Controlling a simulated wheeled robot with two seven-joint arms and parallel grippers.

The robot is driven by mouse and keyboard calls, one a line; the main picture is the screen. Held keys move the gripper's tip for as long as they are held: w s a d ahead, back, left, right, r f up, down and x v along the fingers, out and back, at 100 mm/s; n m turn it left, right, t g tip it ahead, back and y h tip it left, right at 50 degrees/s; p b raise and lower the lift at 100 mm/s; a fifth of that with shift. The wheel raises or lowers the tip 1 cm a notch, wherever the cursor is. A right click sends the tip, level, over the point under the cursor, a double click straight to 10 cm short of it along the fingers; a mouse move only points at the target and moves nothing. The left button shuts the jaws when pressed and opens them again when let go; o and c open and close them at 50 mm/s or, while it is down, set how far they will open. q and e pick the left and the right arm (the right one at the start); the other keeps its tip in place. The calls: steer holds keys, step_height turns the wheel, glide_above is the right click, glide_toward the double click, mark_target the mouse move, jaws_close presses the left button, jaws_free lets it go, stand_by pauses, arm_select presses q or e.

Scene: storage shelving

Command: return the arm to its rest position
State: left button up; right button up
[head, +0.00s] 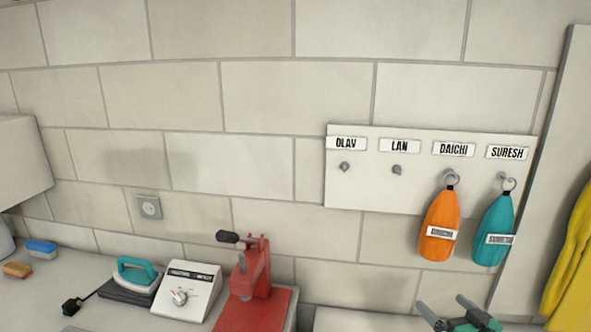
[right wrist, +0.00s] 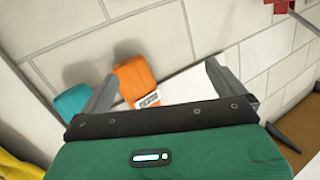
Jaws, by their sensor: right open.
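My right gripper (head: 447,308) is at the lower right of the head view, below the hanging floats. In the right wrist view its two fingers (right wrist: 160,76) are spread apart with nothing held between them. An orange float (head: 439,227) hangs from the hook under the DAICHI label; it also shows in the right wrist view (right wrist: 136,76). A teal float (head: 493,232) hangs under the SURESH label and shows in the right wrist view (right wrist: 72,102). Both are apart from the gripper in the head view. My left gripper is not in view.
A white hook board (head: 370,183) is on the block wall; its OLAV and LAN hooks are empty. A red press (head: 250,275), a white control box (head: 187,291) and a teal-handled iron (head: 135,272) stand on the counter. A yellow garment (head: 570,260) hangs at right.

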steer(key=s+a+f+n+g, duration=0.1)
steer(key=s+a+f+g, duration=0.3)
steer(key=s+a+f, duration=0.4)
steer(key=s+a+f+g+h, duration=0.1)
steer(key=s+a+f+g, duration=0.15)
steer(key=s, duration=0.55)
steer(key=s+a+f+g+h, duration=0.1)
steer(key=s+a+f+g, duration=0.2)
steer(key=s, duration=0.4)
steer(key=s+a+f+g+h, duration=0.1)
steer(key=s+f+g, duration=0.25)
steer(key=s, duration=0.45)
step_height(320, 180, down, 33)
steer(key=g, duration=0.1)
steer(key=s+d+f+g, duration=0.1)
steer(key=s+d+f, duration=0.2)
steer(key=s+f, duration=1.5)
steer(key=shift+s+d+n, duration=0.2)
steer(key=shift+s+n, duration=0.2)
steer(key=shift+s, duration=0.25)
steer(key=shift+f, duration=0.1)
